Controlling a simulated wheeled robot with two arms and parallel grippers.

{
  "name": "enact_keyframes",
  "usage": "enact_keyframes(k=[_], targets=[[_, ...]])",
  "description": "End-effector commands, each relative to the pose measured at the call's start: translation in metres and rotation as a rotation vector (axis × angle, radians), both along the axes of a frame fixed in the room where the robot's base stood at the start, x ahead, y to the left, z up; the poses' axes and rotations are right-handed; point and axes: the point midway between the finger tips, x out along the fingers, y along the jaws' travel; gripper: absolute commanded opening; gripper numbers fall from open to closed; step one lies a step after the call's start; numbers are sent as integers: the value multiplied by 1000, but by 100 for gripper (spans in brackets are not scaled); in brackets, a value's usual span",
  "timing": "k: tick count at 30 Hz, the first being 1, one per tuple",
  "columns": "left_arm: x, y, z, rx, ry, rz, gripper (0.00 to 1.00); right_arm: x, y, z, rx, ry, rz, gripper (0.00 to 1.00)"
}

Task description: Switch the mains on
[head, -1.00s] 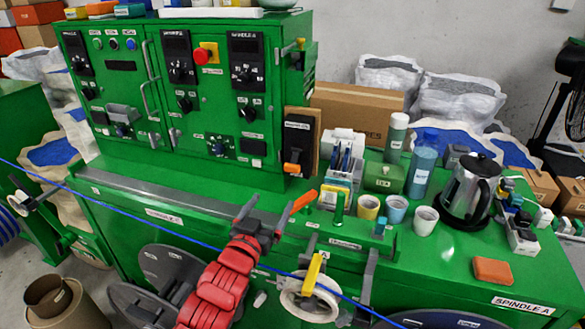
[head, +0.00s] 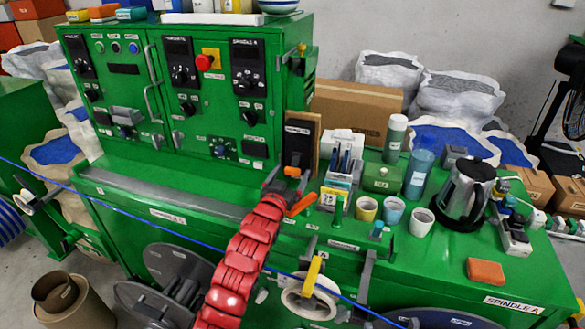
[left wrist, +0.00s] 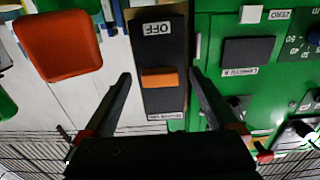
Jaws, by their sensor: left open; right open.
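The mains switch (head: 299,138) is a black upright panel on a wooden board at the right end of the green cabinet. Its orange lever (head: 291,171) sits low on the panel. In the left wrist view the lever (left wrist: 158,78) lies across the black panel, which appears upside down, with an OFF label (left wrist: 157,28) at one end. My left gripper (head: 287,183), on the red arm, is open and empty. Its fingers are on either side of the panel in the wrist view, with the lever between them; contact cannot be told. My right gripper is not in view.
An orange handle (head: 301,205) stands close to my left gripper. Cups (head: 366,209), bottles (head: 418,175) and a kettle (head: 464,196) stand to the right on the green bench. A blue cable (head: 140,221) runs across the front, behind my red arm.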

Motion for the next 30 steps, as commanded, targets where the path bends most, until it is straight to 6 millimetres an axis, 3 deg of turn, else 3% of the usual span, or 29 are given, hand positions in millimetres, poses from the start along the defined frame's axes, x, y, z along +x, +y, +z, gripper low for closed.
enact_keyframes(k=[6, 17, 30], targets=[[13, -5, 1, -3, -1, 0, 92, 0, 0, 4, 0, 0, 0, 79], [15, -5, 0, -1, -1, 1, 92, 0, 0, 4, 0, 0, 0, 79], [15, -5, 0, -2, 0, 1, 13, 0, 0, 4, 0, 0, 0, 79]])
